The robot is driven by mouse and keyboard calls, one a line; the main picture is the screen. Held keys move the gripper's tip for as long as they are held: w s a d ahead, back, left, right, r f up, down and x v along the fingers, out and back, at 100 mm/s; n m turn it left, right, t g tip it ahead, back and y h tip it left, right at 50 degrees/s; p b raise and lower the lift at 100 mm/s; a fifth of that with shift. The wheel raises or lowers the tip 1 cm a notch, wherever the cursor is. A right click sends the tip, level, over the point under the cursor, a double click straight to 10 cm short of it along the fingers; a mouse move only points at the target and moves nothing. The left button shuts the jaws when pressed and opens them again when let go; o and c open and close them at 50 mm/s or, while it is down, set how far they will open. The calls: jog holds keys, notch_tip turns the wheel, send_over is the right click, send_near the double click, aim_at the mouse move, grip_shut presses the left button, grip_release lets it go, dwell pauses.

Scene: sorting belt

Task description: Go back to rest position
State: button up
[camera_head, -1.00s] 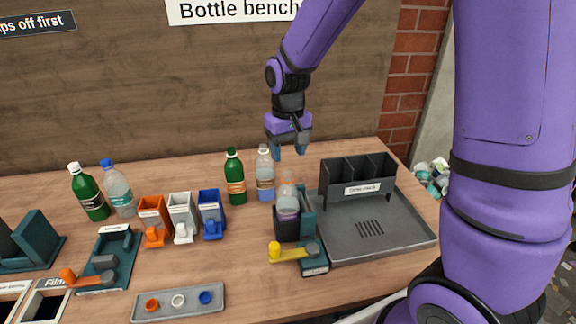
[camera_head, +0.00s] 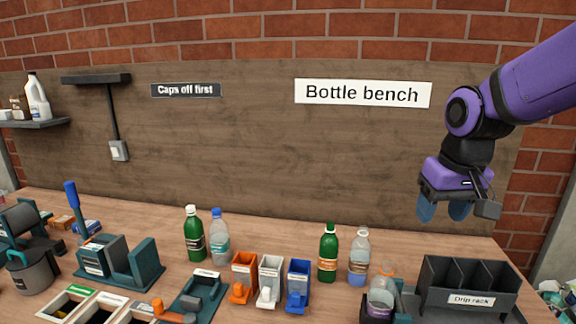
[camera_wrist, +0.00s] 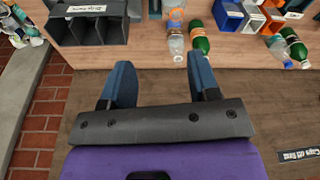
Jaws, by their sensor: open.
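My gripper (camera_head: 442,210) hangs in the air at the right, above the back of the bench and in front of the wooden back panel. Its two blue fingers are apart with nothing between them. In the wrist view my gripper (camera_wrist: 158,82) also shows open and empty, with the bench upside down beyond it. My purple arm reaches in from the right edge.
A drip rack (camera_head: 468,285) stands below my gripper. A clear bottle (camera_head: 359,258), a green bottle (camera_head: 328,255) and a bottle in a dark holder (camera_head: 381,290) stand left of it. Orange, white and blue bins (camera_head: 298,284) line the middle.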

jog(key=s+d+r+t, duration=0.1)
jog(key=s+r, duration=0.1)
jog(key=s, duration=0.5)
jog(key=s+d+r+t, duration=0.2)
jog(key=s+r, duration=0.1)
jog(key=s, duration=0.5)
jog(key=shift+d+r, duration=0.15)
jog(key=shift+r, duration=0.05)
